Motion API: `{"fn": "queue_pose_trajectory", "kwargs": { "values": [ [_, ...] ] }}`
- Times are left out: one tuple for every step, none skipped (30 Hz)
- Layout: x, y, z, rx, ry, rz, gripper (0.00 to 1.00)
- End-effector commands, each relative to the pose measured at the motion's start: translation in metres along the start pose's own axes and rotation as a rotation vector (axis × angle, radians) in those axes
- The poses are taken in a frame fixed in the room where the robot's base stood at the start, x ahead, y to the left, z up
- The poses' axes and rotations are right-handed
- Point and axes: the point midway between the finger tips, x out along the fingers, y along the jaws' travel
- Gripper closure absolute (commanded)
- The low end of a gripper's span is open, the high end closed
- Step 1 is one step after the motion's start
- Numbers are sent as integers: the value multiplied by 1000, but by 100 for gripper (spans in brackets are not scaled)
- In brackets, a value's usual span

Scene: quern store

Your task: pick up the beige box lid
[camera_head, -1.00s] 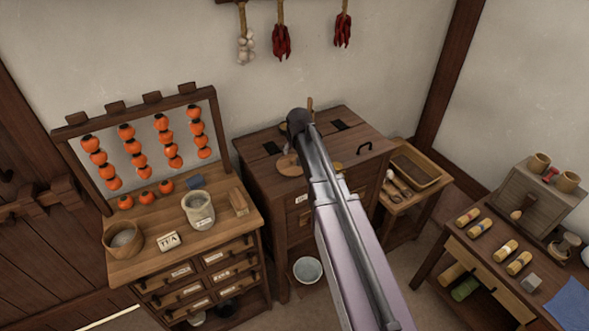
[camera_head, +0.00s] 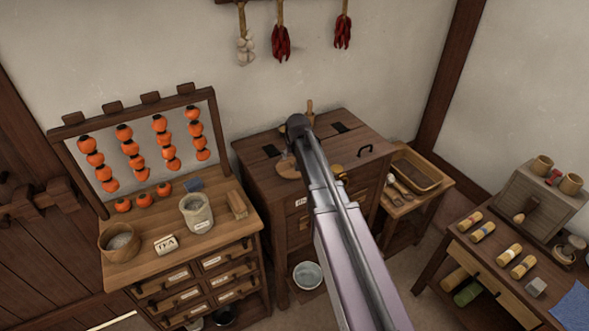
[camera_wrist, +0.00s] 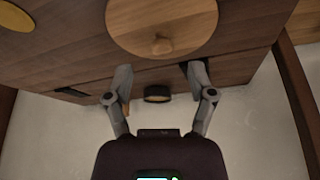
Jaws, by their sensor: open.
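A round light-brown wooden lid with a small knob (camera_wrist: 162,45) lies on the dark wooden chest (camera_wrist: 80,75) in the wrist view. It may be the lid of the task; I cannot tell for sure, and no clearly beige box lid shows. In the head view part of a round wooden disc (camera_head: 286,169) shows on the chest (camera_head: 357,133), left of my arm. My gripper (camera_wrist: 160,80) is open and empty, its two fingers apart beside the lid's knob in the picture. In the head view my arm hides the gripper.
A drawer cabinet (camera_head: 150,275) at left bears a cream TEA block (camera_head: 165,245), a jar (camera_head: 197,214) and a bowl (camera_head: 120,241). A tray (camera_head: 418,172) stands right of the chest. A dark round object (camera_wrist: 157,93) shows between my fingers.

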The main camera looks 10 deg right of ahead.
Motion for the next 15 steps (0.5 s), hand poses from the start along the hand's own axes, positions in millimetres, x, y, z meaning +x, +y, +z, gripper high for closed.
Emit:
{"fn": "queue_pose_trajectory", "kwargs": {
  "values": [
    [8, -1, 1, 0, 0, 0, 29],
    [10, -1, 1, 0, 0, 0, 29],
    [14, -1, 1, 0, 0, 0, 29],
    [16, -2, 2, 0, 0, 0, 29],
    [19, -2, 2, 0, 0, 0, 29],
    [22, -3, 2, 0, 0, 0, 29],
    [24, -3, 2, 0, 0, 0, 29],
    [27, -3, 2, 0, 0, 0, 29],
    [30, -3, 2, 0, 0, 0, 29],
    [32, -3, 2, 0, 0, 0, 29],
    [34, -3, 2, 0, 0, 0, 29],
    [36, -3, 2, 0, 0, 0, 29],
    [37, -3, 1, 0, 0, 0, 29],
    [39, -3, 1, 0, 0, 0, 29],
    [40, -3, 1, 0, 0, 0, 29]
  ]
}}
